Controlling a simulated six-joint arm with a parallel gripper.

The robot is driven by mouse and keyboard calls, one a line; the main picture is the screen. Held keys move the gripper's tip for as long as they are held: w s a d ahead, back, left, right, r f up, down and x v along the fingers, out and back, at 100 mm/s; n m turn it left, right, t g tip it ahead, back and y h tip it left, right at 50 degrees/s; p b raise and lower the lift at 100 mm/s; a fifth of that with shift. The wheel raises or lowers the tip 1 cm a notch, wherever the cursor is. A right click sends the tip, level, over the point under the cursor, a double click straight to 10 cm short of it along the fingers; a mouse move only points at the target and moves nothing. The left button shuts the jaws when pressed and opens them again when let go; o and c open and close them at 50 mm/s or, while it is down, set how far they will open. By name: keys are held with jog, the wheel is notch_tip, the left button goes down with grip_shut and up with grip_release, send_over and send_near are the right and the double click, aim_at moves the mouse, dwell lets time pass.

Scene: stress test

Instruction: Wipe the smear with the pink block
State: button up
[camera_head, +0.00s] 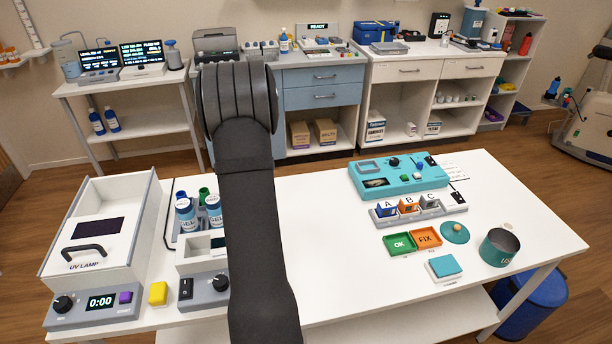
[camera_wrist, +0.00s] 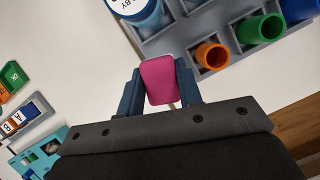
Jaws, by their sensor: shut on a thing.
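The pink block (camera_wrist: 159,82) is held between the two blue fingers of my gripper (camera_wrist: 160,78) in the wrist view. The fingers are closed on its left and right sides. White table surface (camera_wrist: 85,75) shows beyond it, and I cannot tell whether the block touches the table. In the head view my dark arm reaches over the table's middle and hides the gripper and the block. I see no smear in either view; the arm covers part of the table.
A grey rack (camera_wrist: 205,25) with an orange tube (camera_wrist: 211,56) and a green tube (camera_wrist: 262,30) is close beside the block. The UV lamp box (camera_head: 100,215) is left; the teal device (camera_head: 398,178) and teal pot (camera_head: 500,247) are right.

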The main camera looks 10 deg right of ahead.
jog(key=w+d+f+n+h, duration=0.1)
jog(key=w+d+n+h, duration=0.15)
jog(key=d+n, duration=0.5)
jog(key=n+t+h, duration=0.3)
jog(key=n+t, duration=0.3)
jog(key=n, duration=1.4)
send_over(368, 183)
jog(key=a, duration=0.1)
jog(key=shift+m+y, duration=0.25)
jog(key=shift+s+a+f, duration=0.1)
jog(key=shift+s+f, duration=0.05)
jog(key=shift+f, duration=1.45)
jog(key=shift+s+f, duration=0.15)
jog(key=shift+f, duration=1.4)
jog(key=shift+x, duration=0.9)
jog(key=shift+c, duration=0.3)
jog(key=shift+s+d, duration=0.2)
jog(key=shift+d, duration=3.4)
jog(key=shift+a, duration=3.9)
notch_tip(368, 183, up, 8)
jog(key=shift+r, duration=0.1)
